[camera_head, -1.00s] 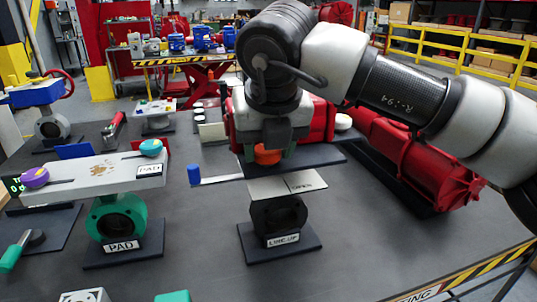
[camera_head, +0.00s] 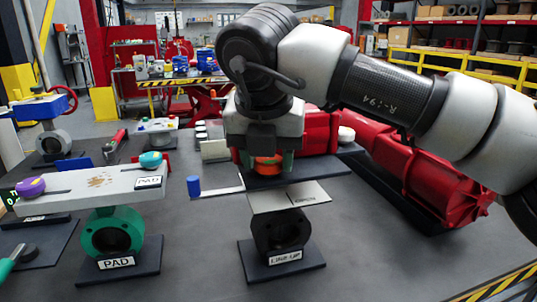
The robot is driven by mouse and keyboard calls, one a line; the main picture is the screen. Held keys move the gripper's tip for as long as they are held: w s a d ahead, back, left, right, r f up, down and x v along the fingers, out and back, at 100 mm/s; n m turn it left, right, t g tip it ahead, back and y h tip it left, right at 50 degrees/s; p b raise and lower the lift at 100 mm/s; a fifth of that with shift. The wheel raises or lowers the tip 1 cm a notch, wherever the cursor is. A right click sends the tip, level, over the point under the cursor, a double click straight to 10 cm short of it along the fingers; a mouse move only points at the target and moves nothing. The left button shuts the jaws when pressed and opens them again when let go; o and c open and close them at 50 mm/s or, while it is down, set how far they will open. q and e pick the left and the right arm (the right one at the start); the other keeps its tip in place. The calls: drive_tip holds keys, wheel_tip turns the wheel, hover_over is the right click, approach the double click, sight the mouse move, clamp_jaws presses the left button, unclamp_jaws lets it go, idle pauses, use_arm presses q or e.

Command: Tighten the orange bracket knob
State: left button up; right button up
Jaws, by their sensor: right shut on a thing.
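The orange knob (camera_head: 268,161) sits low under my right gripper (camera_head: 266,154), above the black plate at the middle of the view. My right gripper points down and is shut on the orange knob; its fingers hide much of it. The bracket under the knob is mostly hidden by the gripper and wrist. My left gripper is not in view.
A black valve labelled LINE UP (camera_head: 282,231) stands in front, under a pale plate (camera_head: 289,197). At left is a green valve labelled PAD (camera_head: 111,234) below a grey plate with purple and teal knobs. A blue cylinder (camera_head: 193,186) and red machine (camera_head: 433,183) flank the knob.

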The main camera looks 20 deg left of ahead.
drive_tip(key=o, duration=0.9)
drive_tip(key=shift+r, duration=0.1)
drive_tip(key=v, duration=1)
drive_tip(key=shift+r, duration=0.35)
